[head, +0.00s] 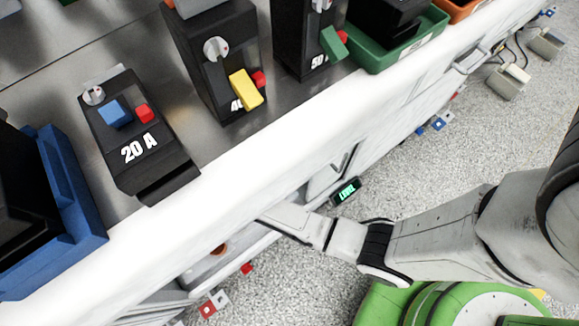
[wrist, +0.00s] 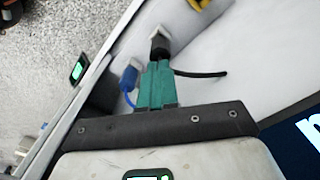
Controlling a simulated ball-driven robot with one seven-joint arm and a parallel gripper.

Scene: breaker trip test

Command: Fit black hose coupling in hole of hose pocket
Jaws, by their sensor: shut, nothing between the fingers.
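In the wrist view, my gripper (wrist: 157,68) shows as two teal fingers pressed together, with nothing held between them. A black coupling-like piece (wrist: 160,47) with a pale end stands just beyond the fingertips; I cannot tell whether they touch. A short black hose (wrist: 203,74) sticks out to the right from behind the fingers. A blue plug-like piece (wrist: 128,78) with a blue cord is left of the fingers. I cannot make out the hose pocket's hole. In the head view my arm reaches under the white bench edge, which hides the fingers.
The white bench edge (head: 235,165) overhangs my arm. Breakers, including the 20 A one (head: 135,140), stand on the grey top between a blue tray (head: 75,190) and a green tray (head: 405,50). A small lit level display (head: 346,191) is near my arm. A yellow part (wrist: 204,4) is at the wrist view's top.

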